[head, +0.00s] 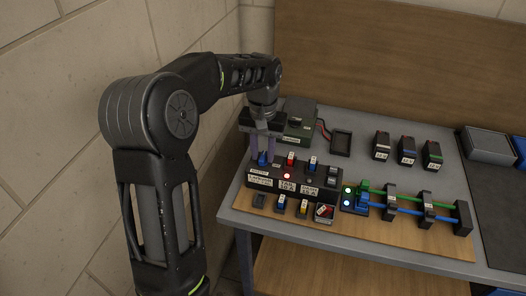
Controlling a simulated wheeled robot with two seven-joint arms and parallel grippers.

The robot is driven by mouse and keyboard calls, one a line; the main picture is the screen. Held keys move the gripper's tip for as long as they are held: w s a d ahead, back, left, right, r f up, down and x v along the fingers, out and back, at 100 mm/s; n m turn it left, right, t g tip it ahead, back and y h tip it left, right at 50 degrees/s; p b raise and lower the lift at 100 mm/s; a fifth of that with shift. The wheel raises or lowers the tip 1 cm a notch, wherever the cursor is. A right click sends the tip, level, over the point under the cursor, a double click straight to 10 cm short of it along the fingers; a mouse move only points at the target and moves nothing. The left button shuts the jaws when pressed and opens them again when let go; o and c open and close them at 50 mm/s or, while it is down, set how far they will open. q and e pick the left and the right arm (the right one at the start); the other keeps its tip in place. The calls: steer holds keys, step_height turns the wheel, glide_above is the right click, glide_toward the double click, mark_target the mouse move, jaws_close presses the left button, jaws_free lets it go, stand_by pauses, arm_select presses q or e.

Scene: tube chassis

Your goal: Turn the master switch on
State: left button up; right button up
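A dark switch panel (293,184) stands on the bench, with a row of levers along its top. The leftmost lever is blue (262,159); to its right are a red lever (291,160), another blue lever (312,163) and a dark one (333,173). The labels are too small to read surely, so I cannot tell which is the master switch. My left gripper (263,154) points down at the leftmost blue lever. Its two fingers stand apart, one on each side of the lever; contact is not clear. My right gripper is out of view.
A red lamp (287,176) glows on the panel. Smaller switches stand in front. Green and blue tubes (405,204) run through dark blocks at the right, beside lit lamps. Several labelled dark blocks (407,153) stand behind. A box (299,119) sits behind the panel; a wall is left.

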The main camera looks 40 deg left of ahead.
mark_target(263, 155)
arm_select(q)
steer(key=shift+o, duration=0.5)
step_height(263, 155, up, 8)
steer(key=shift+f+b, duration=0.1)
steer(key=shift+b, duration=0.3)
stand_by(0.3)
